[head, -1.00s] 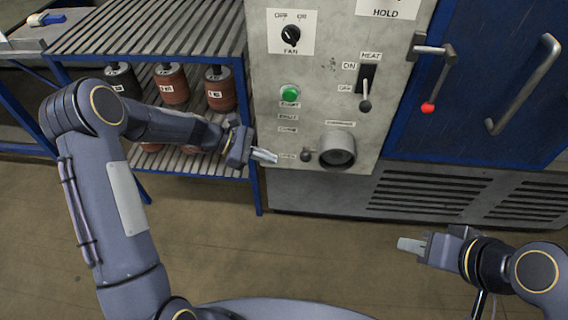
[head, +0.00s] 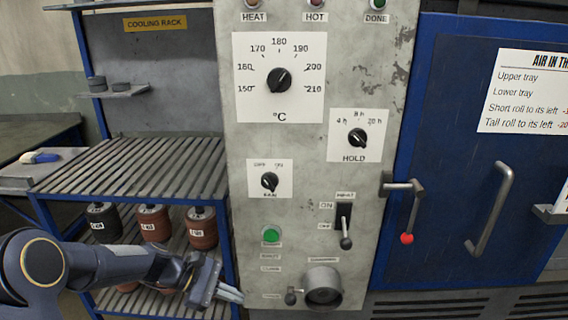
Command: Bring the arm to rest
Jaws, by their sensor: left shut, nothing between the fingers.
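My left gripper (head: 230,293) is shut and empty in the lower left of the head view. Its arm comes in from the left edge, in front of the rack's lower shelf. I cannot tell whether the fingertips touch the panel. My right gripper is out of view.
A blue-framed cooling rack (head: 130,166) stands on the left with several rolls, such as a reddish one (head: 202,228), on its lower shelf. A blue oven door (head: 455,150) is on the right, with a red-tipped latch (head: 408,238) projecting. A brush (head: 40,157) lies far left.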

